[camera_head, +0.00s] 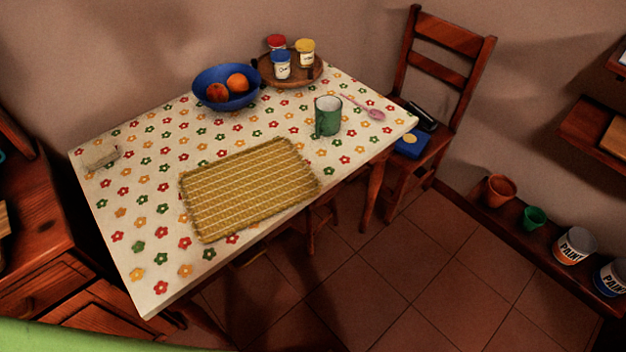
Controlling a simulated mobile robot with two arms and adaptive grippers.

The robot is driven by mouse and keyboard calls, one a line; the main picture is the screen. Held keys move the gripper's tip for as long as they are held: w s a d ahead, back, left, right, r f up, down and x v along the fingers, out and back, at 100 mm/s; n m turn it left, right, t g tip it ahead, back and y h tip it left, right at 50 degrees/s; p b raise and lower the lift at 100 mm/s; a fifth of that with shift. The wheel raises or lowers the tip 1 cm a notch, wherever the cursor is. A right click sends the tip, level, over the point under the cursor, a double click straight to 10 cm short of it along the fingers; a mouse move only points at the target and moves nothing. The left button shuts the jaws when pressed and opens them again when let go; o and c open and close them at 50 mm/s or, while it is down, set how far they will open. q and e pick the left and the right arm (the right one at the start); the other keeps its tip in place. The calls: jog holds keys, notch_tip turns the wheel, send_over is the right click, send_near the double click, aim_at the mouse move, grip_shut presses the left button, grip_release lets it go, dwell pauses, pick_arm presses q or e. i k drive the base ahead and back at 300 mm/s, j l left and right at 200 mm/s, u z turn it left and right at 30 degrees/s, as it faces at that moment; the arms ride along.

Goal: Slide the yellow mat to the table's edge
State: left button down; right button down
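The yellow mat (248,190) is a woven, fringed rectangle lying flat on the table (128,262), which has a white top with a flower pattern. The mat lies at a slant, with its near right corner close to the table's front edge. Nothing rests on the mat. Neither of my grippers shows in the head view.
A green mug (327,118) stands behind the mat, near a pink spoon (375,114). A small block (100,157) lies far left. A chair (440,75) stands right.

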aim_at(223, 198)
jog(key=i+l+u, duration=0.1)
jog(key=l+u, duration=0.6)
jog(key=u, duration=0.2)
jog(key=l+u, duration=0.45)
jog(key=i, duration=0.05)
